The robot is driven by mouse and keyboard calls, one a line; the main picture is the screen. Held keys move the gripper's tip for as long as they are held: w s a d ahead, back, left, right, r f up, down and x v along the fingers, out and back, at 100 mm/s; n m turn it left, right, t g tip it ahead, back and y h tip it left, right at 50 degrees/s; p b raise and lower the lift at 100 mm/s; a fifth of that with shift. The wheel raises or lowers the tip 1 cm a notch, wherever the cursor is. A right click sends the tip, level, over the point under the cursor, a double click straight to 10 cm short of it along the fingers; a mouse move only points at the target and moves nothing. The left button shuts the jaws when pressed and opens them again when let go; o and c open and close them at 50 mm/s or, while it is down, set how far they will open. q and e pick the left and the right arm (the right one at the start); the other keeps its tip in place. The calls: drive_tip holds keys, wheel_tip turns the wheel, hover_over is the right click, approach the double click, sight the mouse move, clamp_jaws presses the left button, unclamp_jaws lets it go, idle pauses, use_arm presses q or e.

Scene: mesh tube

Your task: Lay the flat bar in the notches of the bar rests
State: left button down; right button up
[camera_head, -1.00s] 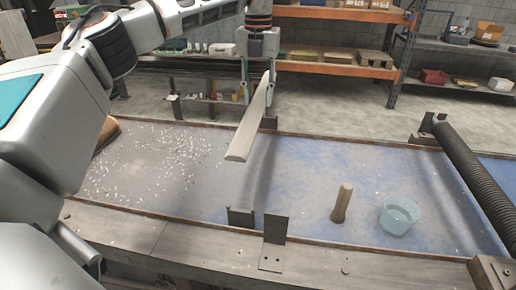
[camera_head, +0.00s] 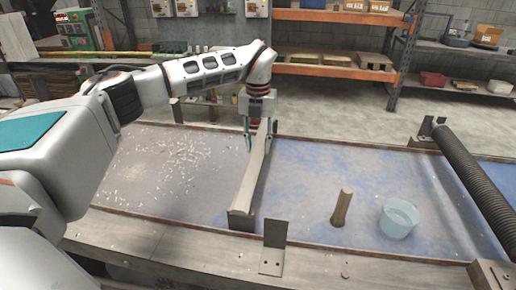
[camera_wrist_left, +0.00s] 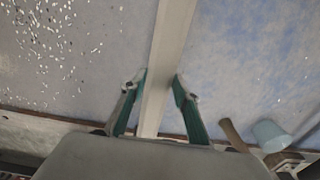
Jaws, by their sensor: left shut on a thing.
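The flat bar (camera_head: 252,180) is long and pale grey. In the head view it runs from front to back across the bench. My left gripper (camera_head: 256,134) is shut on it near its far end; the wrist view shows the bar (camera_wrist_left: 165,55) between the two teal fingers (camera_wrist_left: 158,95). The bar's near end is at the dark plate of the near bar rest (camera_head: 241,224), by the front rail. I cannot tell whether it sits in a notch. The far rest is mostly hidden behind the gripper and bar. My right gripper is not in view.
A wooden peg (camera_head: 342,207) and a blue translucent cup (camera_head: 398,218) stand right of the bar. An upright bracket (camera_head: 274,246) is on the front rail. A black ribbed tube (camera_head: 478,180) lies at the right. White bits (camera_head: 150,170) are scattered on the left.

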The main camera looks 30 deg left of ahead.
sight(258, 148)
use_arm(q)
drive_tip(key=shift+f, duration=0.9)
drive_tip(key=shift+f, duration=0.1)
drive_tip(key=c, duration=1.5)
unclamp_jaws()
drive_tip(key=shift+f, duration=0.1)
wheel_tip(258, 148, up, 12)
drive_tip(key=shift+r+b, duration=0.15)
drive_tip(key=shift+b, duration=0.35)
drive_tip(key=shift+s, duration=0.1)
